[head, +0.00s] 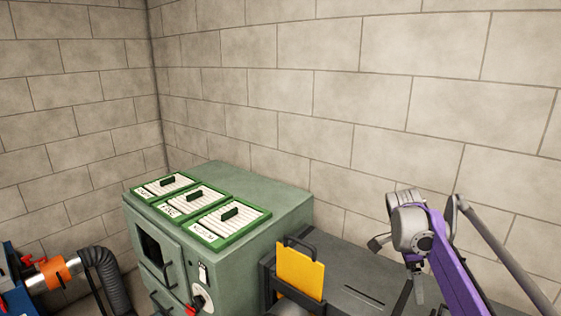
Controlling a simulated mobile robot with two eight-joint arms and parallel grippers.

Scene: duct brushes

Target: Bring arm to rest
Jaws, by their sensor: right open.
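My right arm, purple with a grey wrist, comes in from the lower right. Its right gripper (397,268) is open, with its dark fingers apart and nothing visible between them. It hangs in front of the block wall and over the dark grey ducting, to the right of the green cabinet (275,213). It looks clear of the things around it, though its height above the ducting is hard to tell. My left gripper is not in view.
Several green-framed filter panels (233,224) with black handles lie on the cabinet top. A yellow plate (300,270) with a dark handle stands upright in the dark grey ducting (362,280). A black hose (106,275) with an orange collar (54,273) is at lower left. Block walls close off the back.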

